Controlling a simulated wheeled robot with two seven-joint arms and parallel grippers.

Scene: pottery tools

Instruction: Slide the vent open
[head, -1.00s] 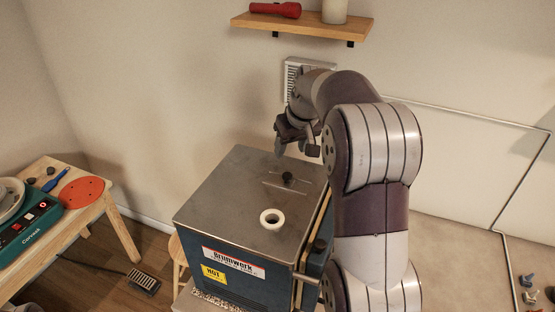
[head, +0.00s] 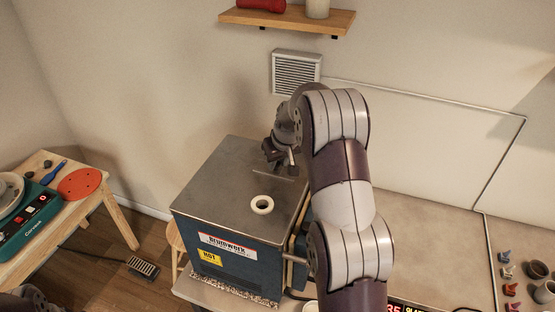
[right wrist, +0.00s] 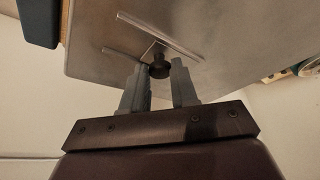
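The kiln (head: 232,240) is a blue box with a grey metal lid (head: 215,185). A sliding vent with a dark knob (right wrist: 159,70) sits between two thin rails (right wrist: 175,36) on the lid; in the head view the gripper hides the knob, and only part of a rail (head: 272,174) shows. My right gripper (head: 279,161) is low over the far right of the lid. In the right wrist view my right gripper (right wrist: 156,66) is open, its two grey fingers on either side of the knob with gaps visible. My left gripper's fingers do not show.
A louvred grille (head: 296,72) is on the wall behind, below a wooden shelf (head: 290,20). Small items (head: 510,290) lie at the lower right.

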